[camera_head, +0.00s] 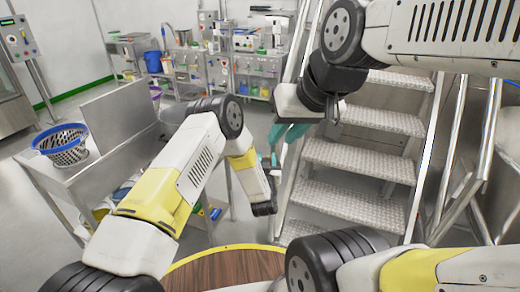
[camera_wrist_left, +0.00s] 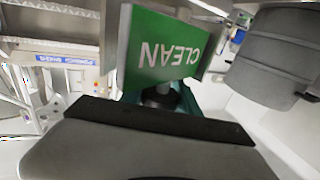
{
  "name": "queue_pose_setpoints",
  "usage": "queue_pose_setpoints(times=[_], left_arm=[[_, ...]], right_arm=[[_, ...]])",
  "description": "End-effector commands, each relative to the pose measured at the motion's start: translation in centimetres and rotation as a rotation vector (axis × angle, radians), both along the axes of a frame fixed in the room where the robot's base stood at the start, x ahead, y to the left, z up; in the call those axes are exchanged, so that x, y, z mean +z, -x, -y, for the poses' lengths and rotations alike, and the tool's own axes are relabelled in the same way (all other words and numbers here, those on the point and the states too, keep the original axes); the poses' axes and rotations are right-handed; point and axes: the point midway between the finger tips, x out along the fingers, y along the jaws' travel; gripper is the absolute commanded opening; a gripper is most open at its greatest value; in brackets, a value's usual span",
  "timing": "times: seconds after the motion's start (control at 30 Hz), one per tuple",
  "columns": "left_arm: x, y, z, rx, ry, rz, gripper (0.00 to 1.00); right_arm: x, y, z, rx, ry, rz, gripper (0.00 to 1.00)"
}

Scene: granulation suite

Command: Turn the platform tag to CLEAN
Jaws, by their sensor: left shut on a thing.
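The platform tag (camera_wrist_left: 168,50) is a green plate with white CLEAN lettering, upside down in the left wrist view. A short grey and dark stem (camera_wrist_left: 160,97) shows below it. My left gripper (camera_wrist_left: 162,100) is shut at this stem or the tag's base, with teal fingers partly hidden behind the dark wrist housing. In the head view my left gripper (camera_head: 274,161) is small beside the stair rail, and the tag's face cannot be read there. My right gripper (camera_head: 288,132) has teal fingers apart just above it, with nothing seen between them.
Metal stairs (camera_head: 355,160) with handrails (camera_head: 452,150) rise at the right. A steel bench (camera_head: 105,165) with a blue-rimmed basket (camera_head: 65,145) stands at the left. A round wooden top (camera_head: 225,270) lies at the front. Shelving (camera_head: 258,65) stands at the back.

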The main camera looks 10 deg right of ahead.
Motion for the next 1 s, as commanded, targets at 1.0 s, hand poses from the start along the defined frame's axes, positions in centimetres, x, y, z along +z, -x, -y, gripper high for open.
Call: queue_pose_setpoints(times=[1.0], left_arm=[[0.1, 0.0, -1.3, 0.458, 0.001, 0.003, 0.0]], right_arm=[[0.0, 0.0, 0.0, 0.0, 0.0, 0.0, 0.24]])
